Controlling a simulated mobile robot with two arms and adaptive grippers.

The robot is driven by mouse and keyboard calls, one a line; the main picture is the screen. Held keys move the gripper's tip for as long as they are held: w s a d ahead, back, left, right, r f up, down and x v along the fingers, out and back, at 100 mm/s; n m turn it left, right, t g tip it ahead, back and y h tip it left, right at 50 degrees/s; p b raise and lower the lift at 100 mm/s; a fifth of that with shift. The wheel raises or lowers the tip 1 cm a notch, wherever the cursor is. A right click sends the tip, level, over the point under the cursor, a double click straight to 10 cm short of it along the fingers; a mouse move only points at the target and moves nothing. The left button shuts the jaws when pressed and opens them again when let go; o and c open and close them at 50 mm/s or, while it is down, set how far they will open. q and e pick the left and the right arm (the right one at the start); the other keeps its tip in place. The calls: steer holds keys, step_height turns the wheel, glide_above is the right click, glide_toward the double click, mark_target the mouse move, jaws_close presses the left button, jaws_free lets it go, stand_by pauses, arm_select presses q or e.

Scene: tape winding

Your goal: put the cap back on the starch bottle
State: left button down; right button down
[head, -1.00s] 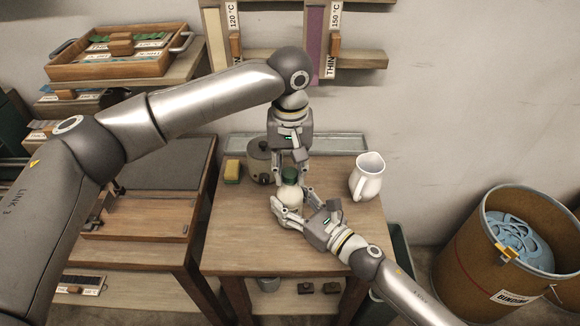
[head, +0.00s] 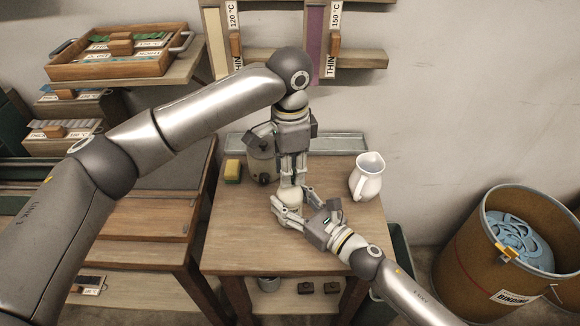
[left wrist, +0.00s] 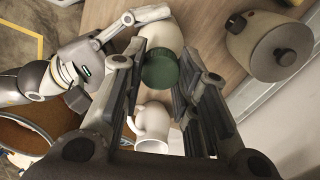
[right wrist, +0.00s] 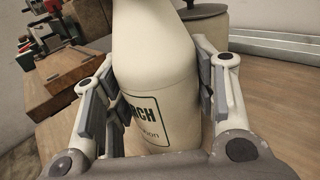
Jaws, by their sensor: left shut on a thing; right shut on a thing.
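The green ribbed cap (left wrist: 160,70) is at the bottle's top in the left wrist view, between the fingers of my left gripper (left wrist: 165,82). My left gripper (head: 291,180) points straight down over the bottle and is shut on the cap. In the head view its fingers hide the cap. I cannot tell how firmly the cap sits on the neck.
A lidded grey pot (head: 260,163) and a yellow-green sponge (head: 232,171) stand left of the bottle, close to my left gripper. A white pitcher (head: 367,178) stands to the right. The table's front (head: 255,250) is clear. A large bin (head: 480,250) is on the floor at right.

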arm_select(q)
steer(key=m, duration=0.3)
steer(key=c, duration=1.1)
jaws_free()
steer(key=shift+o, duration=0.2)
step_height(320, 180, up, 12)
arm_select(e)
steer(key=c, duration=0.5)
jaws_free()
